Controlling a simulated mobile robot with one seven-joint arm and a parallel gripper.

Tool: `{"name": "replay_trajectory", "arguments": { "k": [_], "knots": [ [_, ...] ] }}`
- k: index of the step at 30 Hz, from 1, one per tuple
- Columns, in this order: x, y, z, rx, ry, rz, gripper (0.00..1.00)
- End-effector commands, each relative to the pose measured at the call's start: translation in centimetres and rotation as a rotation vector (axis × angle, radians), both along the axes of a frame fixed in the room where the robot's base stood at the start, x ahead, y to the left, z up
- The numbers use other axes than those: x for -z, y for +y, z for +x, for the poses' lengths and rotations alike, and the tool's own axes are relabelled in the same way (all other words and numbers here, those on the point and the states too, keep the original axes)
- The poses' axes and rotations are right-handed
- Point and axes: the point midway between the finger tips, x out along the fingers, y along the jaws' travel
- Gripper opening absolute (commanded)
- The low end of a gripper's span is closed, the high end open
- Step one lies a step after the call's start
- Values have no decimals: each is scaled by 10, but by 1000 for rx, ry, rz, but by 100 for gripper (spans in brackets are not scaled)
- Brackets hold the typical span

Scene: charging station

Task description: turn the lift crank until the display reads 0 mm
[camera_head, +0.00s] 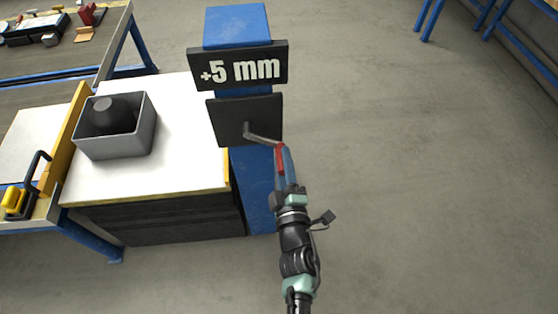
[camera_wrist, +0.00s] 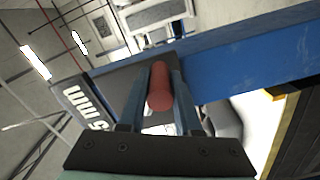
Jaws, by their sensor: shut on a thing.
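The display (camera_head: 241,66) is a dark sign on a blue post and reads +5 mm. It also shows tilted at the left of the wrist view (camera_wrist: 82,103). Below it is a dark plate (camera_head: 222,118) with the lift crank (camera_head: 262,137), a grey arm pointing right and slightly down. The crank's red handle (camera_head: 279,160) is between the fingers of my gripper (camera_head: 283,165). In the wrist view my gripper (camera_wrist: 161,92) is shut on the red handle (camera_wrist: 159,88), one finger on each side. The crank's pivot is hidden in the wrist view.
A white-topped lift table (camera_head: 150,172) stands left of the post (camera_head: 237,24) and holds a grey bin (camera_head: 117,147) with a dark round part (camera_head: 110,116). A workbench (camera_head: 60,72) is at the far left. The floor to the right is clear.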

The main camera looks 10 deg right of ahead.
Motion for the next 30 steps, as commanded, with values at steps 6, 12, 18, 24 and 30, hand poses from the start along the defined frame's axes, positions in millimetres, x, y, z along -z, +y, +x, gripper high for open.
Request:
{"name": "replay_trajectory", "arguments": {
  "k": [6,12,18,24,30],
  "knots": [
    [-7,-6,0,6,-2,-64,0],
    [-8,-7,0,6,-2,-83,0],
    [-8,-7,0,6,-3,-84,0],
    [-8,-6,0,6,-3,-83,45],
    [-8,-5,0,3,-2,-83,62]
  ]
}}
